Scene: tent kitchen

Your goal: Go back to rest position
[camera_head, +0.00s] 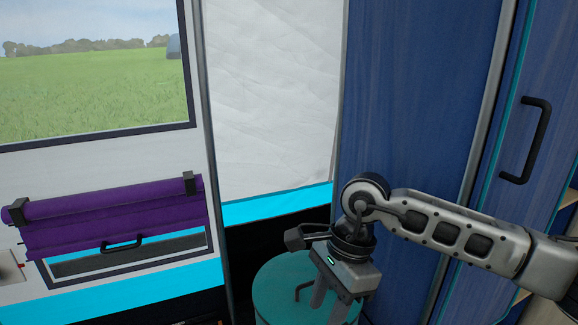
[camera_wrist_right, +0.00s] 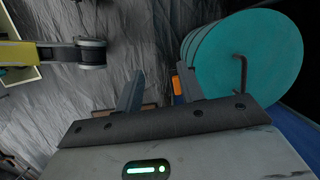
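My right gripper (camera_head: 328,308) hangs down at the bottom of the head view, in front of a round teal container (camera_head: 270,285). Its fingers are spread apart. In the right wrist view the right gripper (camera_wrist_right: 157,88) is open, with nothing between its two fingers. My left gripper is not in the head view.
The teal container also shows in the wrist view (camera_wrist_right: 235,50), close to the right finger, with a dark handle on it. A blue cabinet door (camera_head: 415,120) with a black handle (camera_head: 530,140) stands at the right. A purple rolled blind (camera_head: 120,215) hangs below the window (camera_head: 95,70).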

